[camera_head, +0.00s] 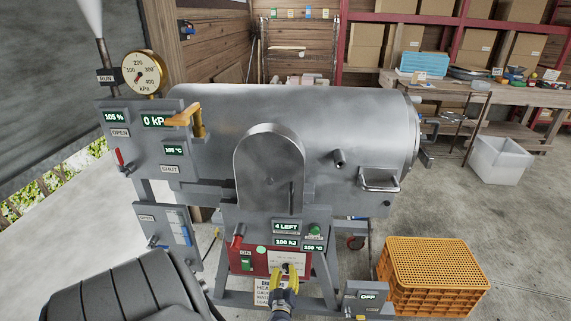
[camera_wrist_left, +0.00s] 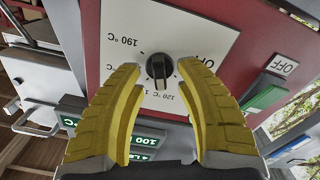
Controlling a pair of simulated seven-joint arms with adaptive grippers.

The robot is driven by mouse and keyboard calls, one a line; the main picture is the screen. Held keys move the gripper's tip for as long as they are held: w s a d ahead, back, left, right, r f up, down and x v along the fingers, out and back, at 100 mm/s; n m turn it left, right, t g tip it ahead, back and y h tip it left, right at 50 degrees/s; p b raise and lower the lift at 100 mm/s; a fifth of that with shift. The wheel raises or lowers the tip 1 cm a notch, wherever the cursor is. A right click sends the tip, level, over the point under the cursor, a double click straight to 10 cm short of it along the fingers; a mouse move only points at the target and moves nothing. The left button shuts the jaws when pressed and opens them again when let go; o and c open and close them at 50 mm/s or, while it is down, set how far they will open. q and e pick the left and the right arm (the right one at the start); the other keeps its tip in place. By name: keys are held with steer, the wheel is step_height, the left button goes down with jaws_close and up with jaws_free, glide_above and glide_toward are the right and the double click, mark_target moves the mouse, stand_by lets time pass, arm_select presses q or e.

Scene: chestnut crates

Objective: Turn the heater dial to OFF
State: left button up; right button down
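The heater dial (camera_wrist_left: 158,67) is a black round knob with a raised bar, on a white plate (camera_wrist_left: 115,25) marked OFF, 120 °C and 190 °C. In the left wrist view the plate appears upside down. The bar lies nearly vertical in that view; which mark it points to is unclear. My left gripper (camera_wrist_left: 158,66) has yellow fingers, open, one either side of the dial with gaps showing. The right finger partly covers the OFF mark. In the head view the left gripper (camera_head: 287,272) is in front of the red heater panel (camera_head: 240,269). My right gripper is out of view.
A grey steel drum machine (camera_head: 210,115) with a gauge (camera_head: 144,72) and displays stands above the panel.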

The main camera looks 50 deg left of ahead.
arm_select(q)
steer(key=shift+w+a, duration=0.4)
jaws_close()
